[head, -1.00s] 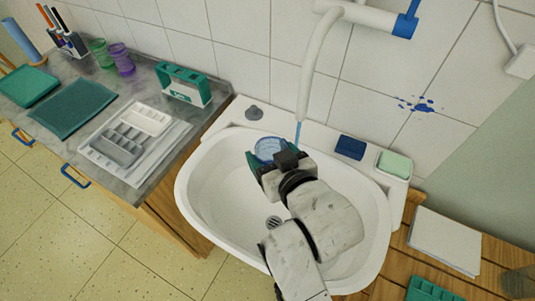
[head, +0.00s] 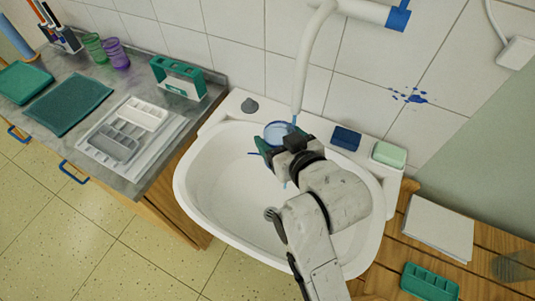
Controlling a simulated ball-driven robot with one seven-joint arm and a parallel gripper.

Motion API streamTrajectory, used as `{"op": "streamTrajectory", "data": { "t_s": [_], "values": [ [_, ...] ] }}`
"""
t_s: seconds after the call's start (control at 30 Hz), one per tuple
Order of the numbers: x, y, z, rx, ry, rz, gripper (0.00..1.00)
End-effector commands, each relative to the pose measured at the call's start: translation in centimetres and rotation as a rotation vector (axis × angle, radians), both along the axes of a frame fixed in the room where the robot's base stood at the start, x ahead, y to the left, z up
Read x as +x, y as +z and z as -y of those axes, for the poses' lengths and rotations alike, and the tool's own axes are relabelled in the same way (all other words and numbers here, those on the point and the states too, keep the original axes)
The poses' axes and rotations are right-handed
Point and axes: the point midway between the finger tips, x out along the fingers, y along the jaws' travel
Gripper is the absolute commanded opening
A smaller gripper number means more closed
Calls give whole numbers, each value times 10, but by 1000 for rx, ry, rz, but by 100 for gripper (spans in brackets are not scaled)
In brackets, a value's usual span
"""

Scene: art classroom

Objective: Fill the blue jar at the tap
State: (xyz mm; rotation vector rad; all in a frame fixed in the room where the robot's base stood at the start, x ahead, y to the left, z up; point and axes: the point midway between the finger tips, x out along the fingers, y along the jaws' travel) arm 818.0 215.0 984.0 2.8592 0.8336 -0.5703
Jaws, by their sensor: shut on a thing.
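The blue jar (head: 277,133) is see-through and shows in the head view over the back of the white sink (head: 205,215). My gripper (head: 279,143) is shut on it and hides its lower part. The white tap (head: 310,65) hangs down from the wall with its spout end just above the jar's right side. A short blue stream (head: 294,121) comes from the spout. Whether it lands inside the jar or on the rim I cannot tell. A small blue streak shows below my gripper. The water level in the jar is not clear.
A dark blue sponge (head: 346,138) and a green soap block (head: 389,154) lie on the sink's right back edge. Left, the counter holds trays, green and purple cups (head: 117,55) and a green rack (head: 178,77).

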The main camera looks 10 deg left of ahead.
Motion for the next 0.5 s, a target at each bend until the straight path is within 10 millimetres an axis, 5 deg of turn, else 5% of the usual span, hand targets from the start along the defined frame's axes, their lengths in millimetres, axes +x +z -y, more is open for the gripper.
{"op": "streamTrajectory", "data": {
  "t_s": [0.5],
  "values": [
    [25, 1, 22, 0, -3, 0, 41]
  ]
}}
